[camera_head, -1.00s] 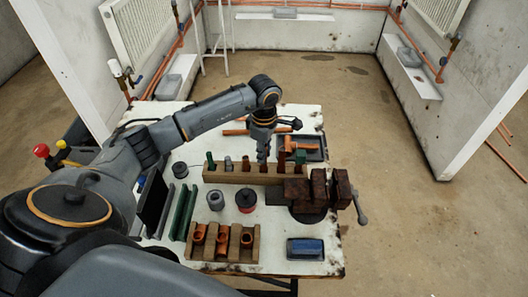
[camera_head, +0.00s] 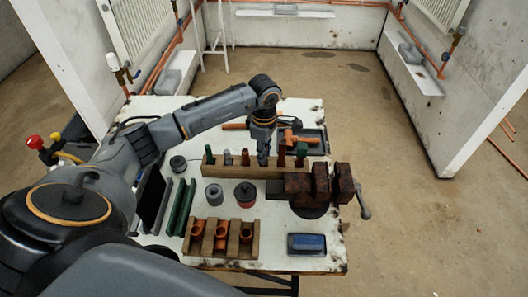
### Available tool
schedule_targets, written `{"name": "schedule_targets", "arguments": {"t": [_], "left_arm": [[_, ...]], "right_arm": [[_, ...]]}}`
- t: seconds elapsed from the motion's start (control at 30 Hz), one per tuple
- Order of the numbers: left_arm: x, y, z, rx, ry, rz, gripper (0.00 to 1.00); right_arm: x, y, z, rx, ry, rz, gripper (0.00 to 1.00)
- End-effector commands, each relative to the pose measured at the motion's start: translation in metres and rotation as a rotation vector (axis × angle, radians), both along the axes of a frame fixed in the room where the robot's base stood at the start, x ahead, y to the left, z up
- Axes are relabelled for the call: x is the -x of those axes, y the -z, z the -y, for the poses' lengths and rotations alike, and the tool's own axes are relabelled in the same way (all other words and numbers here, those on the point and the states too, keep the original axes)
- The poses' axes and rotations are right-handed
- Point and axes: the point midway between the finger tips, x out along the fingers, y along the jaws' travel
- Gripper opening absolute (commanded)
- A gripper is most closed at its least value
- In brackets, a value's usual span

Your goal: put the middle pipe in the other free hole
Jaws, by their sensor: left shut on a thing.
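The long wooden block (camera_head: 232,172) stands across the middle of the table with a row of upright pipes in it. My left gripper (camera_head: 263,160) points straight down over the block between the two copper pipes. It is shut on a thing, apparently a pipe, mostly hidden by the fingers. Whether that pipe sits in a hole is unclear. My right gripper is not in view.
A rusty vise (camera_head: 318,187) stands close at the block's right. A red-black can (camera_head: 245,194) and grey roll (camera_head: 213,194) stand between. A dark tray (camera_head: 312,146) is behind.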

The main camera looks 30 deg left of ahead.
Motion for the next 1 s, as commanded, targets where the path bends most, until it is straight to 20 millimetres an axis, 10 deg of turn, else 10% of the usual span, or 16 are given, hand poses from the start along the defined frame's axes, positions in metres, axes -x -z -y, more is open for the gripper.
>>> {"name": "schedule_targets", "arguments": {"t": [0.37,0.4,0.53,1.0], "left_arm": [[0.000,0.005,0.000,0.000,0.000,0.001,0.00],[0.000,0.005,0.000,0.000,0.000,0.000,0.23],[0.000,0.004,0.000,0.000,0.000,0.001,0.46],[-0.001,-0.005,0.000,0.000,0.000,0.001,0.46]], "right_arm": [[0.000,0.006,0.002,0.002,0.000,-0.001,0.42],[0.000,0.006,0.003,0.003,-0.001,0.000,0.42],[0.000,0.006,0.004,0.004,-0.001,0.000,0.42],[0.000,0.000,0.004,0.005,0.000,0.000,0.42]]}}
